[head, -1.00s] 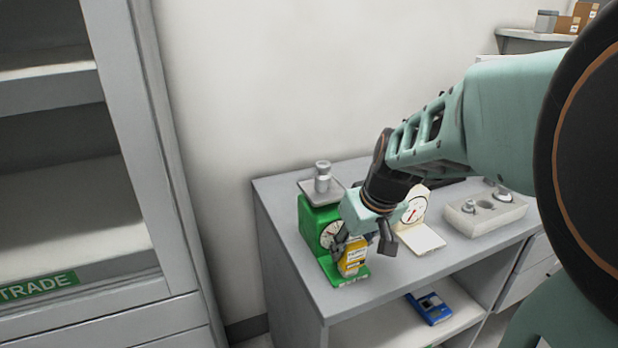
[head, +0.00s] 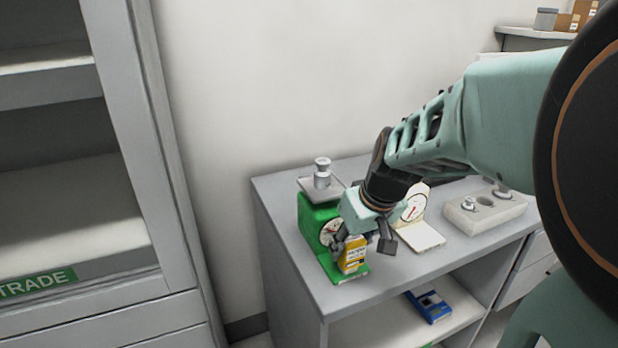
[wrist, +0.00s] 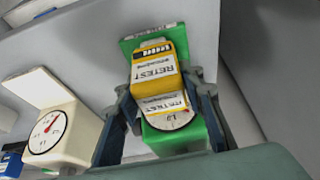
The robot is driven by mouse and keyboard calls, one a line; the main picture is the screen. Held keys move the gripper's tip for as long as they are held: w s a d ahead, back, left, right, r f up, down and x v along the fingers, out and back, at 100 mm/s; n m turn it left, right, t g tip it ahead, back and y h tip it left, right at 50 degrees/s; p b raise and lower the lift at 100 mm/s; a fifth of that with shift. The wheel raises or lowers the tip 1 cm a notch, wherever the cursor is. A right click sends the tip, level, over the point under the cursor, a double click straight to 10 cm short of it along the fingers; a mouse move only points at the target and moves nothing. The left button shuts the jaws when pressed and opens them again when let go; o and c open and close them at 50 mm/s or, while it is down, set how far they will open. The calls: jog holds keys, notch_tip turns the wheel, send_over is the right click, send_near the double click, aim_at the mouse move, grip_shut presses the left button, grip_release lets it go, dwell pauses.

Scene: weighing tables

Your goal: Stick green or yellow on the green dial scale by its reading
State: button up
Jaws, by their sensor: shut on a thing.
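The green dial scale (head: 313,213) stands at the left end of the grey table, with a metal weight (head: 322,178) on its pan (head: 309,185). Its round white dial (head: 331,231) is partly hidden, and I cannot read it. My gripper (wrist: 166,97) is shut on a yellow RETEST block (wrist: 158,66), held just in front of the dial and above the scale's green foot. The block also shows in the head view (head: 352,256). A second RETEST face (wrist: 163,103) shows between the fingers, close to the dial. I cannot tell whether it is a separate label or touches the scale.
A cream dial scale (head: 421,237) stands just right of my gripper. A pale block (head: 486,213) with metal weights is further right. A blue device (head: 429,305) lies on the lower shelf. A cabinet with a green TRADE label (head: 38,284) stands at left.

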dwell(0.4)
jog(key=shift+r+p, duration=2.55)
jog(key=shift+r, duration=0.95)
